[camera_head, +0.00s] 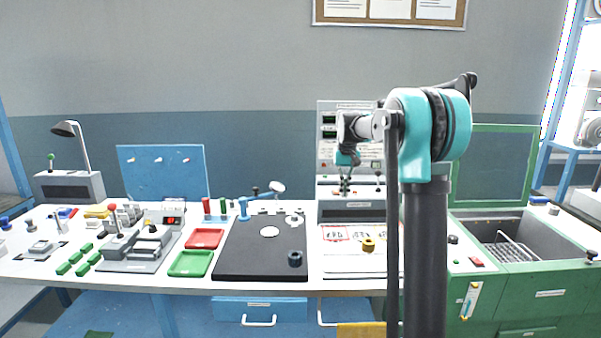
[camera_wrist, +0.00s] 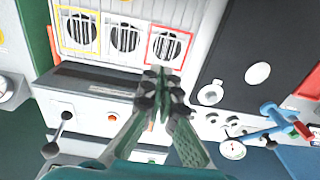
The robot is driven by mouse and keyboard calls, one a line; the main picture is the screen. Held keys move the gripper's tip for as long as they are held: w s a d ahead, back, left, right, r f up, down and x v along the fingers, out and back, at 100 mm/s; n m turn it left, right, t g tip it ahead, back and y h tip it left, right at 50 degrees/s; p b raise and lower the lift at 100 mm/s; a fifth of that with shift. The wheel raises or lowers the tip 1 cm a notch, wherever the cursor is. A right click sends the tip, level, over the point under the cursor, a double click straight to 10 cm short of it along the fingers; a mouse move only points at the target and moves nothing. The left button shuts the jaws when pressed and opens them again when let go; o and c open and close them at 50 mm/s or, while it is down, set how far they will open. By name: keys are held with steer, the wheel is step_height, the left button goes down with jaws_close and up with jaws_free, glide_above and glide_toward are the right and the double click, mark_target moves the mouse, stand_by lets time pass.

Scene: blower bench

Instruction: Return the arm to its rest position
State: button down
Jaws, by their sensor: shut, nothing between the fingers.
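My teal-and-black arm rises at the right of centre in the head view and bends left over the bench. My gripper (camera_head: 345,184) hangs down in front of the grey test panel (camera_head: 328,165), above the bench top. In the wrist view my gripper (camera_wrist: 162,78) shows its two dark green fingers drawn together at the tips, with nothing between them. Below the fingers lies a white plate (camera_wrist: 145,60) with round barred marks, some framed in yellow and red. The fingers look apart from it.
A green cabinet with an open basin (camera_head: 500,242) stands right.

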steer(key=s+d+f+t, duration=0.1)
steer(key=s+f, duration=0.5)
steer(key=s, duration=0.6)
steer(key=s+d+f+t, duration=0.1)
steer(key=s+f, duration=0.6)
steer(key=s, duration=0.6)
steer(key=s+d+f+t, duration=0.1)
steer(key=s+f, duration=0.6)
steer(key=s, duration=0.5)
steer(key=shift+s+d+t, duration=0.25)
steer(key=shift+s+t, duration=0.15)
